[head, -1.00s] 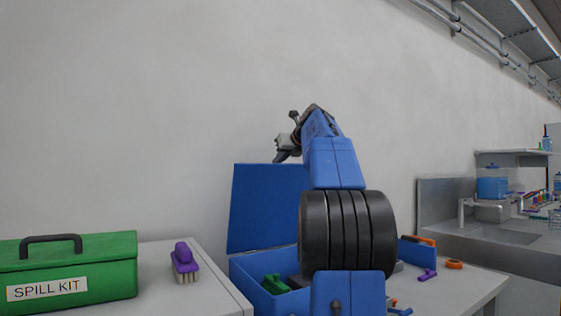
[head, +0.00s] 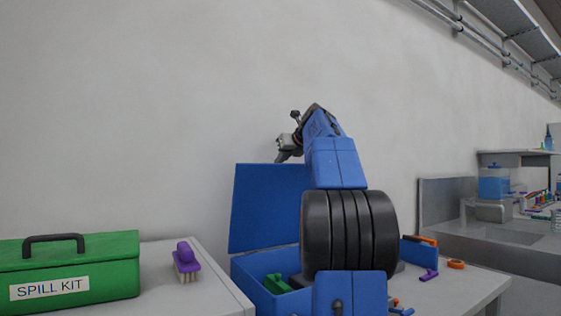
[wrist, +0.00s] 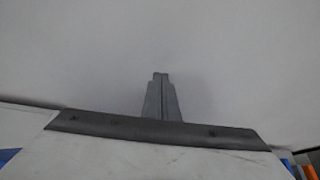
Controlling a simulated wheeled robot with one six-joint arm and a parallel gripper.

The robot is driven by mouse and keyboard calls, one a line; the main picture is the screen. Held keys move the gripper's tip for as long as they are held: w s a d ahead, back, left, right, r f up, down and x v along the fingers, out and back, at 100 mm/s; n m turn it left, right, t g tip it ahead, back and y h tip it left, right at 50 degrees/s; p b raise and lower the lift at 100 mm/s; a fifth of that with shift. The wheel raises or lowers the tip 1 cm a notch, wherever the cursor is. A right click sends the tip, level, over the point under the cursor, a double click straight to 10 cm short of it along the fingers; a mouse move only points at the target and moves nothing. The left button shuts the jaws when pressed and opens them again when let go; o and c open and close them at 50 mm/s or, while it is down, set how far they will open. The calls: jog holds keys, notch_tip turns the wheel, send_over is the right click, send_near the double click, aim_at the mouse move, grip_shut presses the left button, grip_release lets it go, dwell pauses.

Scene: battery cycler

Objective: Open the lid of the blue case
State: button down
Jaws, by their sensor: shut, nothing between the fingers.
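The blue case (head: 244,280) stands on the table behind my arm. Its lid (head: 262,205) is raised, standing close to upright and leaning slightly back near the wall. Green contents show inside the case at the front left. My arm hides the right part of the case and lid. My gripper (head: 284,157) is above the lid's top edge, apart from the case as far as I can see. In the wrist view my gripper's fingers (wrist: 160,78) are together with nothing between them, against a plain pale wall.
A green spill kit box (head: 85,262) and a purple brush (head: 186,260) sit on the left bench. Purple and orange small items (head: 455,264) lie on the table at the right. A sink counter (head: 500,232) is further right. The wall stands close behind the lid.

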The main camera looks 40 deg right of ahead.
dwell(0.3)
jog(key=v, duration=1.7)
jog(key=s+d+f+n+t+h, duration=0.1)
jog(key=s+d+f+n+t, duration=0.3)
jog(key=s+f+n, duration=0.45)
jog(key=s+d+f+n+t+h, duration=0.1)
jog(key=s+d+f+n+t, duration=0.35)
jog(key=s+f+n, duration=0.45)
jog(key=r+x, duration=0.1)
jog(key=x, duration=1.4)
jog(key=shift+d+r, duration=0.2)
jog(key=shift+r, duration=0.05)
jog(key=shift+w+n+g, duration=0.1)
jog(key=shift+n+g, duration=0.15)
